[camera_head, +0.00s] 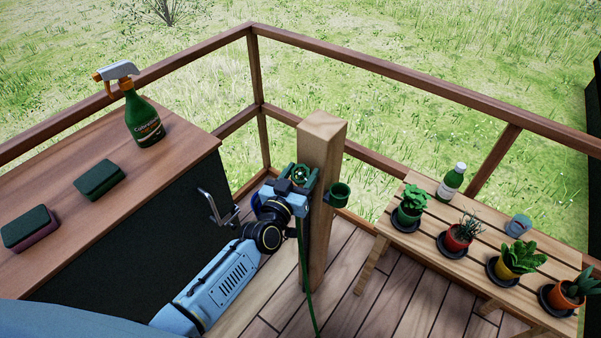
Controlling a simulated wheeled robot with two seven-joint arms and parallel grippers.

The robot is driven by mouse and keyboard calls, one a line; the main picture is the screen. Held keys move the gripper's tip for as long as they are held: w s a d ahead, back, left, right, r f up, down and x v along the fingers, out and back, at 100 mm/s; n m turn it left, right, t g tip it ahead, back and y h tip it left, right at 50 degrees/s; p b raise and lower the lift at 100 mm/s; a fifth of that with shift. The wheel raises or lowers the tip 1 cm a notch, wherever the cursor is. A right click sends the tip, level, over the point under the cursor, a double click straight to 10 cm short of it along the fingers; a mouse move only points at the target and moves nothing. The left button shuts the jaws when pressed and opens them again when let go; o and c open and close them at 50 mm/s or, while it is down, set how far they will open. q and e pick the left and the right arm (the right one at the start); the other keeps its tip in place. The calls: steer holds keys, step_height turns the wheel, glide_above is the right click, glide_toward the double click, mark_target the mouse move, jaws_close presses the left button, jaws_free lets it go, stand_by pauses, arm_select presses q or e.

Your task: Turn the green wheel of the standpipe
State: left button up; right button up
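The standpipe is mounted on a square wooden post (322,140) at the deck's corner. Its small green wheel (301,174) shows at the front of the post, partly covered by my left gripper (300,180). The fingers of this gripper lie on either side of the wheel, with the wheel between them. I cannot tell whether they press on it or stand slightly apart. My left arm reaches up from the bottom left. A green hose (304,270) hangs down the post below the gripper. My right gripper is not in view.
A cabinet (60,170) with sponges and a green spray bottle (144,118) stands at left, close to my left arm. A slatted bench (408,238) with several potted plants and a bottle (450,182) stands at right. A green cup-like holder (340,194) sits on the post's right side. Railings enclose the deck.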

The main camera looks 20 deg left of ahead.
arm_select(q)
steer(key=o, duration=0.4)
steer(key=s+a+p, duration=0.1)
steer(key=s+a, duration=0.1)
steer(key=s, duration=1.1)
steer(key=shift+s, duration=0.15)
